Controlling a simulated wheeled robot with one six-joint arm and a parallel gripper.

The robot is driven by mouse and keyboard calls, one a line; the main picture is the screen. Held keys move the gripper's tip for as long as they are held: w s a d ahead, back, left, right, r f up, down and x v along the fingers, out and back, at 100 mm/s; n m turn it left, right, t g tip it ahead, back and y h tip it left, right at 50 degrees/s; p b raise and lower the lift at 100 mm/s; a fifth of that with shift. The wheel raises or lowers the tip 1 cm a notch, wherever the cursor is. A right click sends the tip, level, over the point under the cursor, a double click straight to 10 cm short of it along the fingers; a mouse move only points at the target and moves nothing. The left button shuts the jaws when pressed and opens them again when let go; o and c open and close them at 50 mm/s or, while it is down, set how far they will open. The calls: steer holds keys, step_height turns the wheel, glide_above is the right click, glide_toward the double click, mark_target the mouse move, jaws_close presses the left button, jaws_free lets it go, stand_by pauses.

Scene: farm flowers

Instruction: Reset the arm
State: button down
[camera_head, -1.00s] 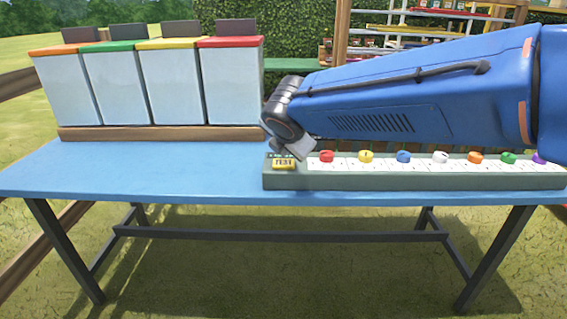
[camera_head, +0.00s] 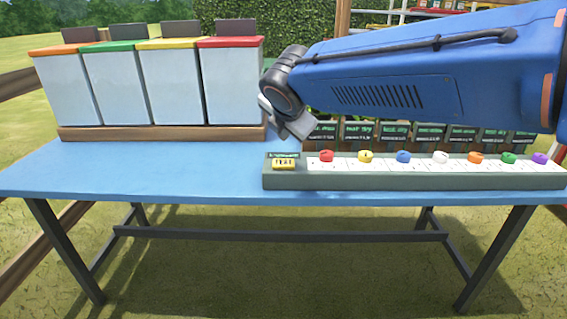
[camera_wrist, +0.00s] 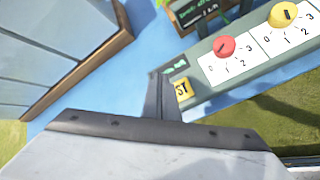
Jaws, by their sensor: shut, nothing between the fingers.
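My blue arm reaches in from the right in the head view, and my gripper (camera_head: 303,128) hangs above the blue table (camera_head: 130,165), just behind the left end of the dial panel (camera_head: 400,183). In the wrist view my gripper (camera_wrist: 165,93) shows as dark fingers together, with nothing between them. The panel carries a row of coloured knobs, among them a red knob (camera_head: 326,156) and a yellow knob (camera_head: 365,157). A yellow button (camera_head: 284,163) sits at its left end. The gripper appears clear of the panel.
Several white bins with coloured lids, one with a red lid (camera_head: 231,42), stand on a wooden base (camera_head: 160,132) at the back left. Dark labelled boxes (camera_head: 395,135) line up behind the panel. The table's front left is clear.

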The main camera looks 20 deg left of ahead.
steer(key=s+d+f+m+g+h, duration=0.1)
steer(key=s+d+f+m, duration=0.15)
steer(key=d+m, duration=0.9)
steer(key=s+d+f+m+g+h, duration=0.1)
steer(key=s+d+f+m+h, duration=0.15)
steer(key=d, duration=1.85)
steer(key=s+d+f+m+g, duration=0.1)
steer(key=s+d+f+m, duration=0.5)
steer(key=s+d+m, duration=0.2)
steer(key=s+d+f+m, duration=0.6)
steer(key=s+d+m, duration=0.2)
steer(key=s, duration=0.5)
steer(key=shift+s+m+g, duration=0.25)
steer(key=shift+m+g, duration=0.15)
steer(key=shift+m, duration=0.2)
steer(key=shift+r, duration=0.1)
stand_by(2.0)
